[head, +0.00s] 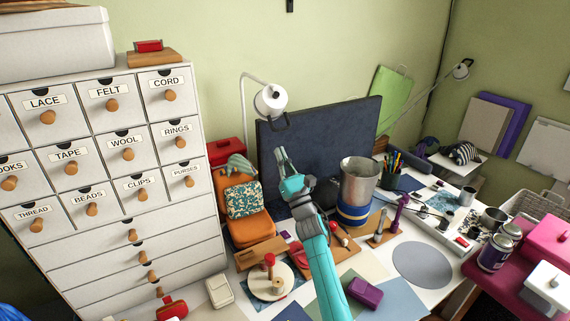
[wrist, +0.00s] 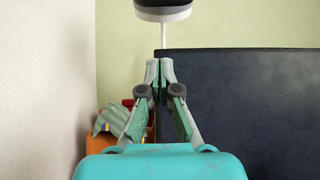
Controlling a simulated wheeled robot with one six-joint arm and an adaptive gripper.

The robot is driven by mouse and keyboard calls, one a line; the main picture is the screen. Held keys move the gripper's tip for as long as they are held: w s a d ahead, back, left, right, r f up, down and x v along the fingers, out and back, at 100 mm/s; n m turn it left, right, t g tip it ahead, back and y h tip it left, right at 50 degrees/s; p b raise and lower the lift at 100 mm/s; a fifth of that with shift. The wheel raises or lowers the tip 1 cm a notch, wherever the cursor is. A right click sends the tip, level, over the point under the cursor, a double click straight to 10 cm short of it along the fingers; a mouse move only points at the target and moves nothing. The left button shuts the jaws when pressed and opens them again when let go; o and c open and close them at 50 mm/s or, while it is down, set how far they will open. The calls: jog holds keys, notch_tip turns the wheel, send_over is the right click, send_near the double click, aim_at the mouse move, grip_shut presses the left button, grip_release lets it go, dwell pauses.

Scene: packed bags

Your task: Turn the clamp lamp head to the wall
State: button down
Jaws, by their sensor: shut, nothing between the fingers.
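A white lamp head (head: 270,99) hangs from a thin white bent arm at the left end of the dark blue panel, near the green wall. A dark ring or handle shows below it.
The dark blue panel (head: 325,140) stands close behind my gripper. A white drawer cabinet (head: 125,230) is on the left. An orange bag (head: 250,229) and a metal bucket (head: 359,182) stand near my arm. Air above the panel is clear.

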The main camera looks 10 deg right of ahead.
jog(key=shift+w+r, duration=0.15)
jog(key=shift+r, duration=1.25)
jog(key=shift+w+r, duration=0.15)
jog(key=shift+r, duration=1.2)
jog(key=shift+s+d+r, duration=0.15)
jog(key=shift+s+r, duration=0.2)
jog(key=shift+s, duration=0.35)
